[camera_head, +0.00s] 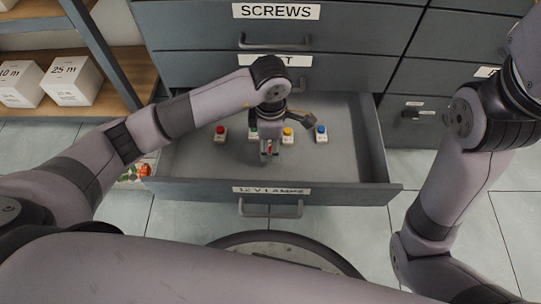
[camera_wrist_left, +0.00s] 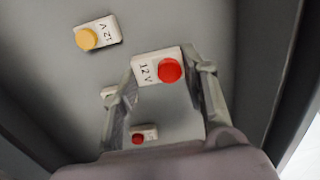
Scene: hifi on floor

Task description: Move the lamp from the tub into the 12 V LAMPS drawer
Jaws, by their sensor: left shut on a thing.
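My left gripper (camera_head: 268,155) is inside the open 12 V LAMPS drawer (camera_head: 200,183), shut on a lamp (camera_wrist_left: 146,70). This lamp has a red dome and a white block base marked 12 V. It also shows small in the head view (camera_head: 270,148). Whether it touches the drawer floor I cannot tell. A red lamp (camera_head: 221,134), a green lamp (camera_head: 253,133), a yellow lamp (camera_head: 287,136) and a blue lamp (camera_head: 321,134) stand in a row in the drawer; the gripper partly hides the green one. My right gripper is out of view.
The closed SCREWS drawer (camera_head: 200,25) and another closed drawer are above the open one. Wooden shelves with white boxes (camera_head: 72,80) stand at the left. Colourful small items (camera_head: 137,171) show low at the left, mostly behind my arm. The drawer's right part is bare.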

